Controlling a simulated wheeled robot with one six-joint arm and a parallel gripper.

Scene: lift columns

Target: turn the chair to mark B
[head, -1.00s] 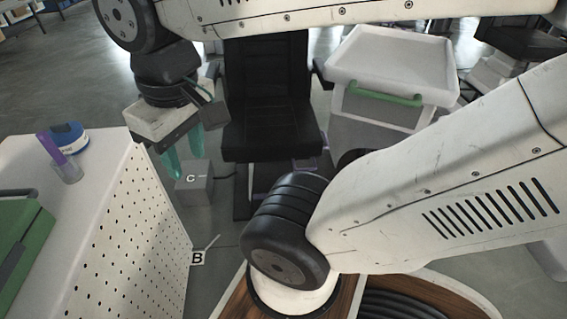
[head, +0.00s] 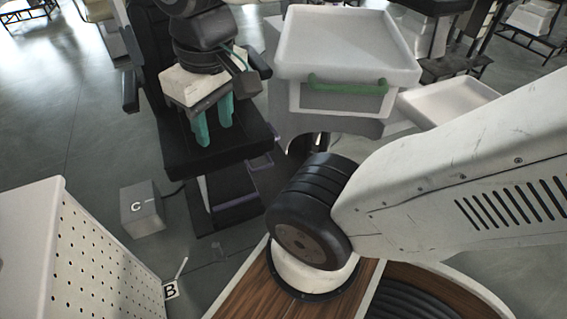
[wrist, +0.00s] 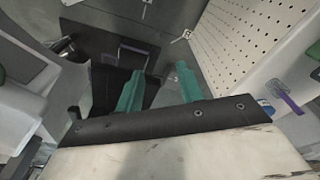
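The black chair (head: 178,150) stands left of centre in the head view, its seat front angled toward the lower right. Mark B (head: 170,292) is a small label by the floor at the lower left, beside the perforated cabinet. Mark C (head: 137,207) is on a grey box on the floor left of the chair. My gripper (head: 214,122) appears over the seat, in front of the backrest, its two green fingers apart with nothing between them. In the wrist view the gripper (wrist: 158,82) also shows spread fingers, with dark seat-like surface behind. Whether it touches the chair I cannot tell.
A white tray cart (head: 345,45) with a green handle stands close to the right of the chair. The white perforated cabinet (head: 90,255) is at the lower left. Open floor lies left of the chair, around the grey box.

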